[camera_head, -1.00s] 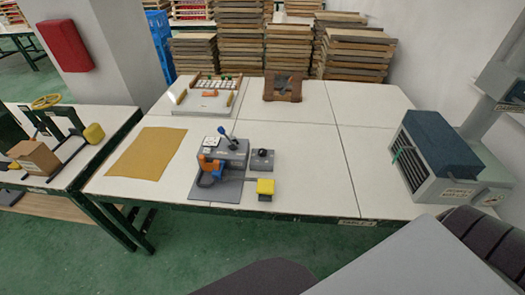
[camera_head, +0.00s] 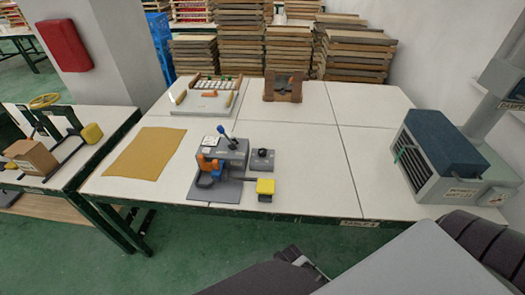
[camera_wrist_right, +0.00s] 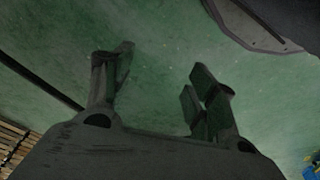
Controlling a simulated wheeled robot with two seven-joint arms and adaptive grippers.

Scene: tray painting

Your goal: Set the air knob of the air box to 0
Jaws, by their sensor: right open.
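A small dark grey box with a round knob on top, which looks like the air box (camera_head: 260,166), sits on the white table just right of a grey machine. The knob (camera_head: 262,152) is too small for its setting to be read. My right gripper (camera_wrist_right: 158,85) is open and empty over the green floor in the right wrist view. Dark fingers that look like this gripper (camera_head: 298,257) show at the bottom of the head view, below the table's front edge and apart from the box. My left gripper is not in view.
The grey machine (camera_head: 225,160) with a blue-tipped lever stands left of the box. A blue-topped grey unit (camera_head: 440,150) stands at the table's right end.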

